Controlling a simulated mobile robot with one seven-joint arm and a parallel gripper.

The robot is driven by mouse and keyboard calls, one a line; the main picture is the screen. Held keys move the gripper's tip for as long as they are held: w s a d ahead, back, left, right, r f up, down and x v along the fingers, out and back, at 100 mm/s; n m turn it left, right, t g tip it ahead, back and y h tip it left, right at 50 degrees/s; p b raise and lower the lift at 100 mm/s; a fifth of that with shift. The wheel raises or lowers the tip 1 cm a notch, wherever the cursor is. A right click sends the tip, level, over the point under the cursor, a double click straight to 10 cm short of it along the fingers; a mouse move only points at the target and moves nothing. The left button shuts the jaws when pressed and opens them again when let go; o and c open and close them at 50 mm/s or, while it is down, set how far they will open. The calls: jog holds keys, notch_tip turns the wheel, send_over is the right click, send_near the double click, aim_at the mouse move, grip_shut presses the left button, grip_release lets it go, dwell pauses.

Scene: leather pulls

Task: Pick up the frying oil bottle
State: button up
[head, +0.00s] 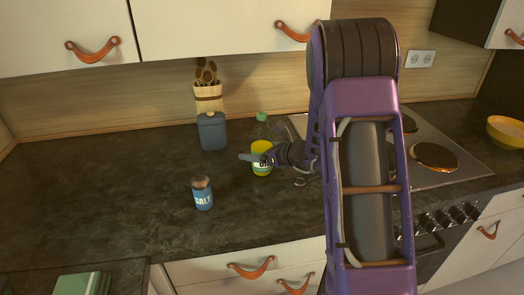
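The frying oil bottle (262,147) stands upright on the dark counter. It has a green cap, a clear upper part, yellow oil and a label low on its body. My gripper (247,157) is at the bottle's lower half, reaching in from the right. One grey finger crosses in front of the bottle and its tip extends past the left side, hiding part of the label. The other finger is hidden, so I cannot tell whether the gripper is closed on the bottle or touches it.
A blue salt shaker (203,194) stands front left of the bottle. A grey-blue lidded canister (212,131) and a utensil holder (208,98) stand behind left. A stove (440,181) and a yellow bowl (506,132) are right. The left counter is clear.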

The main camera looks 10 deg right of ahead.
grip_shut()
jog(key=shift+r, duration=0.1)
